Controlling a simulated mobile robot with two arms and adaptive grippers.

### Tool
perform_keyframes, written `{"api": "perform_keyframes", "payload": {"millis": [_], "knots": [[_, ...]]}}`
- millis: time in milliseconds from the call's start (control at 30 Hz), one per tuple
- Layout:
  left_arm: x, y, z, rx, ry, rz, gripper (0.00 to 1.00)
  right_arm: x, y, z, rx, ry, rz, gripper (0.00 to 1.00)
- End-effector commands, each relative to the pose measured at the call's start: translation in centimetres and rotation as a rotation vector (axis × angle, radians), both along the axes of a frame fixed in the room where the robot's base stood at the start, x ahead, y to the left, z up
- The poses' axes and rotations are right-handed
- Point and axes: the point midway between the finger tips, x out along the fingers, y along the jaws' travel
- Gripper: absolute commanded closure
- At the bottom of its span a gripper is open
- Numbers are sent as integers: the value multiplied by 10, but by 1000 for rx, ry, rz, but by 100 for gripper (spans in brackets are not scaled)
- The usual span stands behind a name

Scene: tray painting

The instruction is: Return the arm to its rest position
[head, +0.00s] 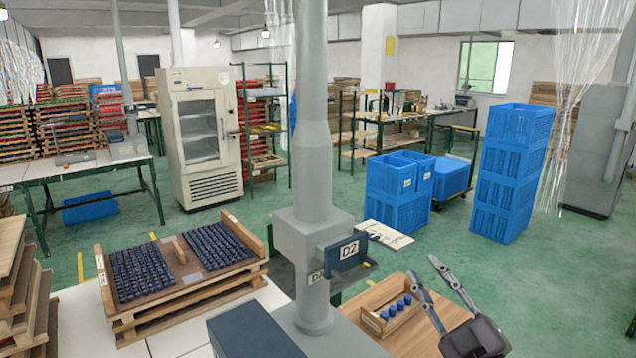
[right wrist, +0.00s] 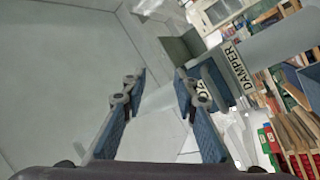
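My right gripper (head: 423,268) is at the lower right of the head view, with its two fingers pointing up and to the left. The fingers are spread apart and nothing shows between them. In the right wrist view the gripper (right wrist: 162,74) is also open and empty. In the head view it is just right of a small wooden box (head: 372,323) holding several blue pieces (head: 392,310). My left gripper is not in view.
A thick grey post (head: 315,170) with a D2 sign (head: 348,251) stands mid-view. A wooden tray (head: 245,240) of dark blue parts lies left of it. Stacked blue crates (head: 512,170) stand behind at right. Green floor (head: 560,285) is clear at right.

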Motion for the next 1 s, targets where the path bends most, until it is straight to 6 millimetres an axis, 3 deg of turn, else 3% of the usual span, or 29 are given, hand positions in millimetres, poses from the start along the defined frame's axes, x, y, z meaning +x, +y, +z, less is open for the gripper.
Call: {"api": "perform_keyframes", "payload": {"millis": [167,267,367,500,700,900,967,1000], "knots": [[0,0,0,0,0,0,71,-25,-36,-78,207,274,-227,73],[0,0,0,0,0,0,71,-52,-50,-132,294,465,-339,73],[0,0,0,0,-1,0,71,-93,-53,-189,358,680,-432,73],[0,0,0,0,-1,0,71,-165,-44,-257,413,989,-521,73],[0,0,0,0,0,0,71,-255,-21,-306,433,1318,-562,73],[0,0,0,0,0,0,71,-330,4,-327,427,1568,-555,73],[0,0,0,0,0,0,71,-352,11,-330,422,1639,-549,73],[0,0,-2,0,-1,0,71,-344,10,-345,417,1632,-553,73]]}}
